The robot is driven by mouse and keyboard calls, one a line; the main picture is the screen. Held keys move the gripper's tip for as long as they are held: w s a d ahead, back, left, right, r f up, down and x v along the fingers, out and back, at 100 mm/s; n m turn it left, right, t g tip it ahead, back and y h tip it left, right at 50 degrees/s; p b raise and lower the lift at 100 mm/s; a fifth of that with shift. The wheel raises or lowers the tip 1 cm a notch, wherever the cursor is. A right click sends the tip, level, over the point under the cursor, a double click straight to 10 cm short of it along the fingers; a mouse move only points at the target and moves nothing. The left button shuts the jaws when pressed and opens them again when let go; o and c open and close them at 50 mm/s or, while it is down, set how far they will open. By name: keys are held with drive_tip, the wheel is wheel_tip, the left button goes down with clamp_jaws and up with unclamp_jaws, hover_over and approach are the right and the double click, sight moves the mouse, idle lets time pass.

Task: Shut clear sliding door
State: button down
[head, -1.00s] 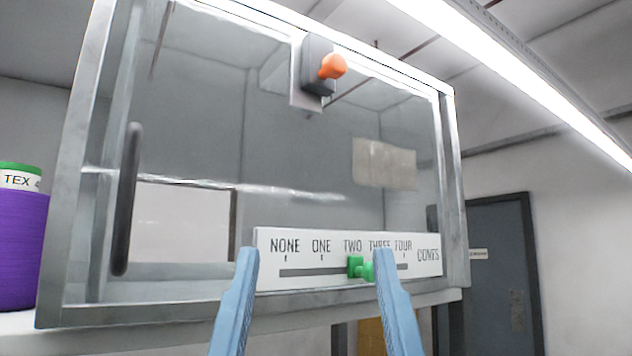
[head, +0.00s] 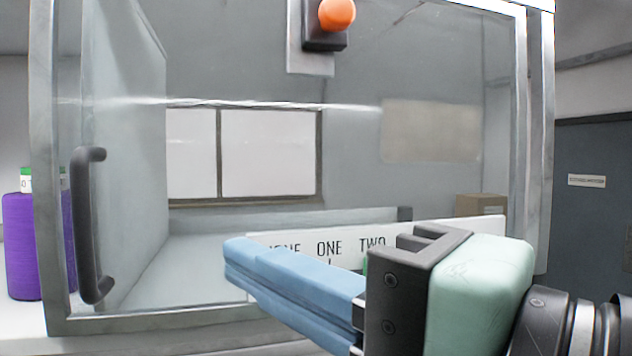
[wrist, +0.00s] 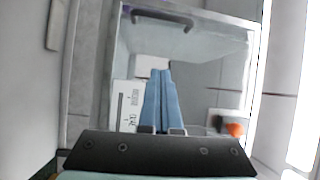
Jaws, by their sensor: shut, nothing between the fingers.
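The clear sliding door (head: 270,85) is a transparent pane in a pale metal-framed cabinet. Its dark upright bar handle (head: 85,225) is near the left side of the frame. The handle shows as a dark bar at the top of the wrist view (wrist: 162,20). I cannot tell whether a gap stands open at the door's edge. My gripper (head: 238,260) has blue fingers, shut together and empty. It is in front of the cabinet's lower part, pointing left, to the right of the handle and apart from it. Its fingers show in the wrist view (wrist: 161,75).
An orange knob (head: 337,14) on a dark block sits high on the cabinet front. A white scale plate (head: 320,247) is partly hidden behind my gripper, as is its green slider (head: 366,264). A dark door (head: 595,215) is at right.

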drive_tip(key=g+b, duration=0.1)
drive_tip(key=b, duration=0.1)
approach(114, 245)
drive_tip(key=w+r, duration=0.1)
drive_tip(key=r, duration=0.1)
drive_tip(key=shift+s+a+f, duration=0.1)
drive_tip(key=shift+a, duration=0.75)
drive_tip(key=shift+s+a+f, duration=0.1)
drive_tip(key=shift+a, duration=0.75)
